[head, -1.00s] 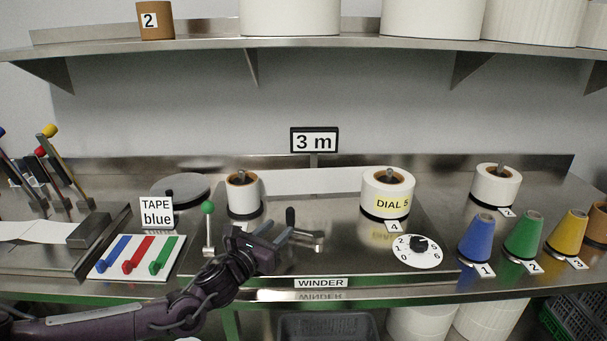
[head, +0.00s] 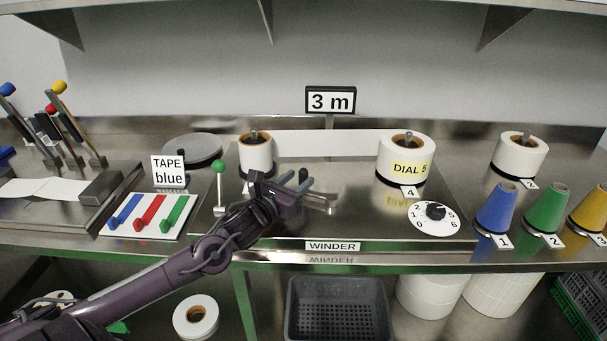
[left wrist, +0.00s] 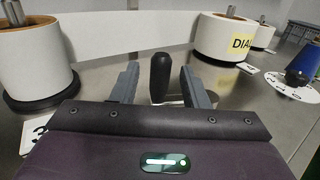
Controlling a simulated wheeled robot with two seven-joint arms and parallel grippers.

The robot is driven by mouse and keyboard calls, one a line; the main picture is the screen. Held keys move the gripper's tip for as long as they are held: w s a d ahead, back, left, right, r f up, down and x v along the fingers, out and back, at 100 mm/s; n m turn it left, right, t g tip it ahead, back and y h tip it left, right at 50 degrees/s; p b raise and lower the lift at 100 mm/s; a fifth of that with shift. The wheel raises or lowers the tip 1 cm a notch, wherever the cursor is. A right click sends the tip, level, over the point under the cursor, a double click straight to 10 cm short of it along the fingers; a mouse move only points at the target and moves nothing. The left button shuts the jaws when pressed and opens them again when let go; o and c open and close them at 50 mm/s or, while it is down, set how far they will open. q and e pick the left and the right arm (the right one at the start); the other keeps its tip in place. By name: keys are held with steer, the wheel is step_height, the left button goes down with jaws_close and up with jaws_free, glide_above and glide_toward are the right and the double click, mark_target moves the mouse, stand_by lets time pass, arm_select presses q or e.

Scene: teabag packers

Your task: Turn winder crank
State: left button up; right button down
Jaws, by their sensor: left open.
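The winder crank's black upright handle (head: 303,176) stands at the middle of the winder plate (head: 350,222), with its metal arm reaching right. In the left wrist view the handle (left wrist: 159,78) stands upright between my left fingers, with gaps on both sides. My left gripper (head: 297,186) is open at the handle. Its fingers hide part of the crank in the head view. A white strip (head: 325,143) runs between the left spool (head: 255,154) and the larger right roll (head: 404,159), marked "DIAL 5". My right gripper is not in view.
A green-knobbed lever (head: 219,185) stands just left of the gripper. A dial (head: 436,212) lies at right, with coloured cones (head: 497,208) beyond. A "3 m" sign (head: 330,100) stands behind. A tape board (head: 150,216) is at left. The plate between crank and dial is clear.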

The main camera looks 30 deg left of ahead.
mark_target(301, 178)
arm_select(q)
steer(key=shift+w, duration=1.6)
jaws_close()
